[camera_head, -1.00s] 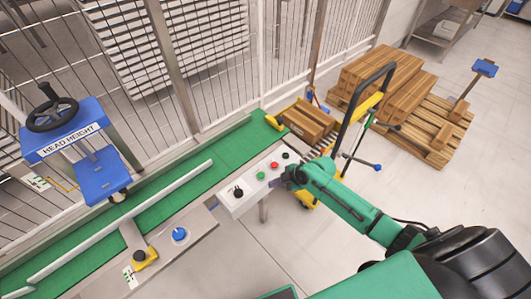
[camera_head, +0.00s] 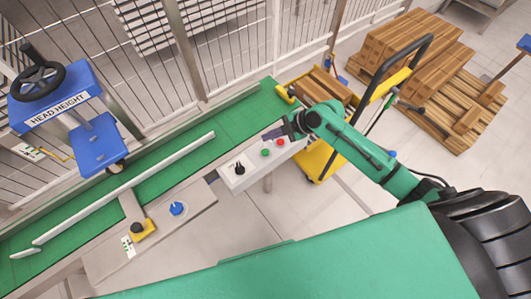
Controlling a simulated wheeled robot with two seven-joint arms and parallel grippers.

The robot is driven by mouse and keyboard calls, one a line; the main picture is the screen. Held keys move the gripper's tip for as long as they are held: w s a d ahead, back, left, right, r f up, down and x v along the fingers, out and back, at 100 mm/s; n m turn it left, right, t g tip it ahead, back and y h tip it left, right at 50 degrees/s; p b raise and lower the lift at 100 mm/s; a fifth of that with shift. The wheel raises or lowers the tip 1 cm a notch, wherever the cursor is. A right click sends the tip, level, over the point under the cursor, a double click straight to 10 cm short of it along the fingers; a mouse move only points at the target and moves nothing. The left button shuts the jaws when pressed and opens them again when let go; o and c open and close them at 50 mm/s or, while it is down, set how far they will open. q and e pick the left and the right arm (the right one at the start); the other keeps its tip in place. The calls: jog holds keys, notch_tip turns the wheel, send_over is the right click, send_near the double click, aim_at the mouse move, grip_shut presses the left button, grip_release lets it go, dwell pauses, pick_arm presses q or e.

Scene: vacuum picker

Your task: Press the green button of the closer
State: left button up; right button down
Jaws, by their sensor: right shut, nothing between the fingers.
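The white control box (camera_head: 226,176) sits beside the green conveyor. On its top are a green button (camera_head: 266,152), a red button (camera_head: 281,142) and a black knob (camera_head: 239,169). My right arm comes in from the right and reaches over the far right end of the box. My right gripper (camera_head: 270,135) is shut and empty, with its fingertips just behind the green button in the picture. It looks apart from the button, but its height above the box is hard to tell. The green button is fully visible. My left gripper is not in view.
The green conveyor (camera_head: 232,130) with a white rail (camera_head: 130,187) runs along the wire fence. A yellow cart (camera_head: 314,160) with brown boxes (camera_head: 328,88) stands behind my right forearm. A blue stand with a black handwheel (camera_head: 37,82) is at left. Open floor lies in front.

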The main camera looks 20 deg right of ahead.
aim_at(269, 152)
notch_tip(269, 152, down, 6)
jog(key=b, duration=0.4)
dwell(1.1)
dwell(0.6)
jog(key=shift+f+b, duration=0.4)
jog(key=shift+b, duration=0.1)
